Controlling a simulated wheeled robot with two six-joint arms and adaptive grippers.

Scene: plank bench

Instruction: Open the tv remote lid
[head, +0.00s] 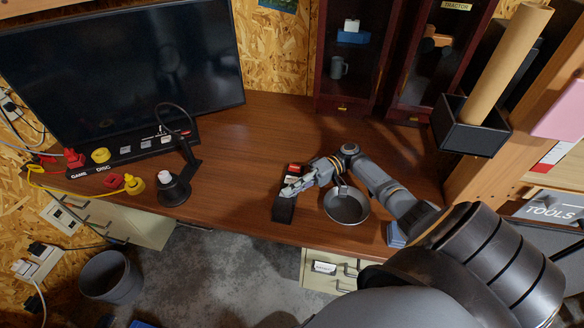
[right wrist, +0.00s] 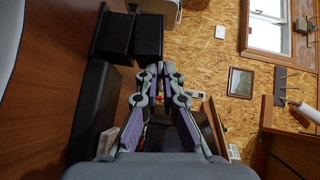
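A black, long object (head: 284,209), which looks like the tv remote, is on the brown desk near its front edge. My right gripper (head: 289,188) is over its middle and hides part of it. In the right wrist view, black block-like parts (right wrist: 114,38) and a long black side (right wrist: 92,112) show left of the fingers. There my right gripper (right wrist: 160,68) has its fingertips together, with nothing clear between them. I cannot tell whether the tips touch the remote, or make out its lid. My left gripper is not in view.
A round dark dish (head: 346,207) sits right of my right gripper. A black lamp-like stand (head: 174,190) is to the left. A large monitor (head: 120,70), a cabinet (head: 340,95) and a black box with a cardboard tube (head: 497,80) stand behind. The desk's middle (head: 240,150) is clear.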

